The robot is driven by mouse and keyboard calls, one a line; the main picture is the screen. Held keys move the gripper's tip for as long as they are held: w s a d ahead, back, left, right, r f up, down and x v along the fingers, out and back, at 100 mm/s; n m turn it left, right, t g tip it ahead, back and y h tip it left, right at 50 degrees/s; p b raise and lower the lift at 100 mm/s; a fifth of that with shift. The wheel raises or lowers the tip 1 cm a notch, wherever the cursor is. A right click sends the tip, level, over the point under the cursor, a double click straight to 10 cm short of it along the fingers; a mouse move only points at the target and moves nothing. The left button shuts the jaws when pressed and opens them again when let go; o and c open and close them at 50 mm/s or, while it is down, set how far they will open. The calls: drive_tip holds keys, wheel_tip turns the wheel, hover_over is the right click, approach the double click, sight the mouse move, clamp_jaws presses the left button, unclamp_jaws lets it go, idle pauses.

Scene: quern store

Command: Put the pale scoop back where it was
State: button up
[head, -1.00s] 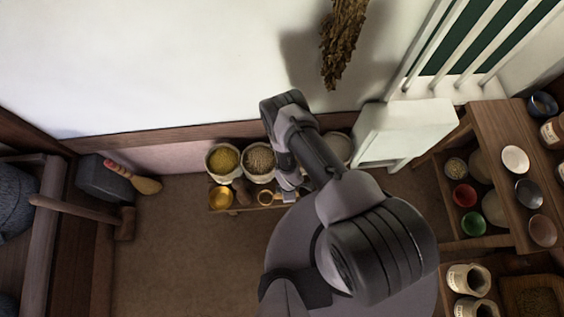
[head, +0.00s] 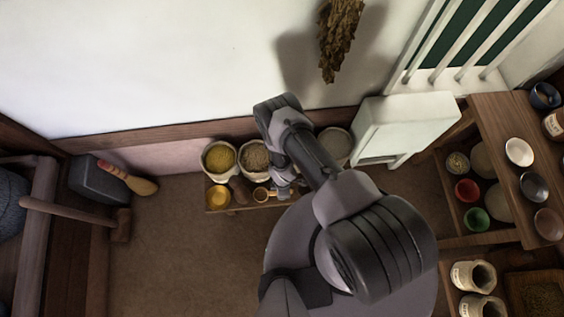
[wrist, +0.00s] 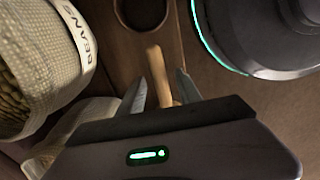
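A pale wooden handle (wrist: 158,75), seemingly the scoop's, lies between my gripper's fingers in the wrist view. Its near end is hidden by my gripper body. A small round cup-like piece (head: 261,194) with a pale rim sits on the low bench in the head view, with an orange-tan handle running right towards my gripper (head: 285,190). A dark-centred round piece (wrist: 141,11) shows beyond the handle tip in the wrist view; I cannot tell if they join. My gripper (wrist: 161,78) looks open, with narrow gaps on both sides of the handle.
The low bench (head: 240,209) carries a yellow bowl (head: 217,197). Behind stand a yellow-grain sack (head: 219,158), a beans sack (head: 255,157), labelled in the wrist view (wrist: 75,30), and a third sack (head: 335,145). A white box-like stand (head: 405,125) is right.

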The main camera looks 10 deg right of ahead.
wheel_tip(320, 180, up, 12)
drive_tip(key=p, duration=0.6)
drive_tip(key=w+r+m+t, duration=0.1)
drive_tip(key=w+r+m, duration=0.2)
drive_tip(key=w+r, duration=0.7)
drive_tip(key=w+r+m+t, duration=0.1)
drive_tip(key=w+r+m, duration=0.3)
drive_tip(key=r, duration=0.9)
wheel_tip(320, 180, up, 19)
drive_tip(key=w+d+m, duration=0.2)
drive_tip(key=w+m, duration=0.1)
drive_tip(key=m, duration=0.1)
drive_tip(key=s+d+r+m+t, duration=0.15)
drive_tip(key=s+r, duration=0.25)
drive_tip(key=r, duration=0.4)
drive_tip(key=s+d+r+m+t, duration=0.1)
drive_tip(key=s+r+m, duration=0.2)
drive_tip(key=r, duration=0.5)
drive_tip(key=s+r+m+t+y, duration=0.1)
drive_tip(key=s+r+m, duration=0.5)
drive_tip(key=s, duration=0.9)
wheel_tip(320, 180, up, 3)
drive_tip(key=shift+s+d+r+y, duration=0.15)
drive_tip(key=shift+s+d+y, duration=0.1)
drive_tip(key=shift+y, duration=0.15)
